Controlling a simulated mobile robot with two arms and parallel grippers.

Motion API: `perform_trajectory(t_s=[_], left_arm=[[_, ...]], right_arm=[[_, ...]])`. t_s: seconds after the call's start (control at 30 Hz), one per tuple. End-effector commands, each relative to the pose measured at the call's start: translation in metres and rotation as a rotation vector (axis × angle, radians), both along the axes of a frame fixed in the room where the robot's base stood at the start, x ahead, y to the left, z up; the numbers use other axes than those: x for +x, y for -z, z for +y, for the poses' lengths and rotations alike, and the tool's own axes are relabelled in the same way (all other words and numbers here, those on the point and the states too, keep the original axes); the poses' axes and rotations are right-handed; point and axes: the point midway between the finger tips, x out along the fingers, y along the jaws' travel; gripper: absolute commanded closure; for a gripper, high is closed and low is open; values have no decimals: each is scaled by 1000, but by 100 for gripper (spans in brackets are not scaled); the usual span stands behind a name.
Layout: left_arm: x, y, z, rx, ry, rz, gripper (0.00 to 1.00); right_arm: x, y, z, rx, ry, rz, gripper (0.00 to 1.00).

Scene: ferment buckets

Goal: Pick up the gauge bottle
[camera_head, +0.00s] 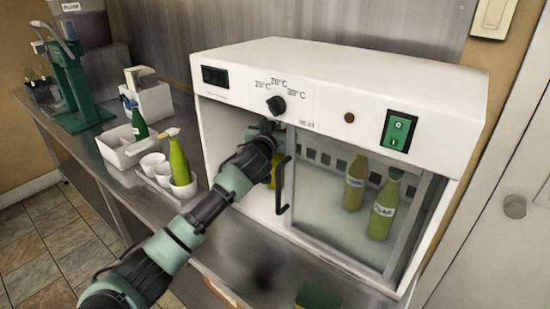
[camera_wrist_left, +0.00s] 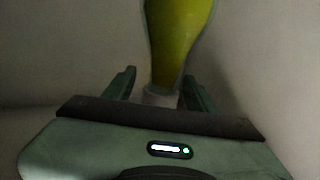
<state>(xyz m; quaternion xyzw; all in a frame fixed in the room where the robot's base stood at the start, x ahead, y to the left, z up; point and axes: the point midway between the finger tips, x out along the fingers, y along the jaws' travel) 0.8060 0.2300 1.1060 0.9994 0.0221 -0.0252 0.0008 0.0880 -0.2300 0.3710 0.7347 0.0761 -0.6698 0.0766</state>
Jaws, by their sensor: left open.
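A yellow-green bottle (camera_wrist_left: 178,38) stands between the two fingers of my left gripper (camera_wrist_left: 158,88) in the left wrist view, its pale narrow end low between them. The fingers are apart, and I cannot tell whether either touches it. In the head view my left arm reaches into the open left side of the white incubator, and part of a yellow bottle (camera_head: 275,171) shows beside the wrist. Two more bottles, one yellowish (camera_head: 354,186) and one green with a pale label (camera_head: 383,207), stand behind the glass. No label reads clearly enough to name the gauge bottle.
The incubator (camera_head: 330,75) has a sliding glass door (camera_head: 330,215) with a dark handle (camera_head: 281,187) close to my arm. A sponge (camera_head: 318,297) lies at the front.

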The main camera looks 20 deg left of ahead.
Motion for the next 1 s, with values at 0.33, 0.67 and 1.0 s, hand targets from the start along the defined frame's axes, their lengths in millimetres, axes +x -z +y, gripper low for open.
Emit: perform_trajectory(t_s=[0.33,0.67,1.0], left_arm=[[1,0,0,0,0,0,74],[1,0,0,1,0,0,100],[1,1,0,1,0,1,100]], right_arm=[[3,0,-7,-8,3,-5,100],[1,0,-7,-9,3,-2,100],[-1,0,-7,-8,2,0,100]])
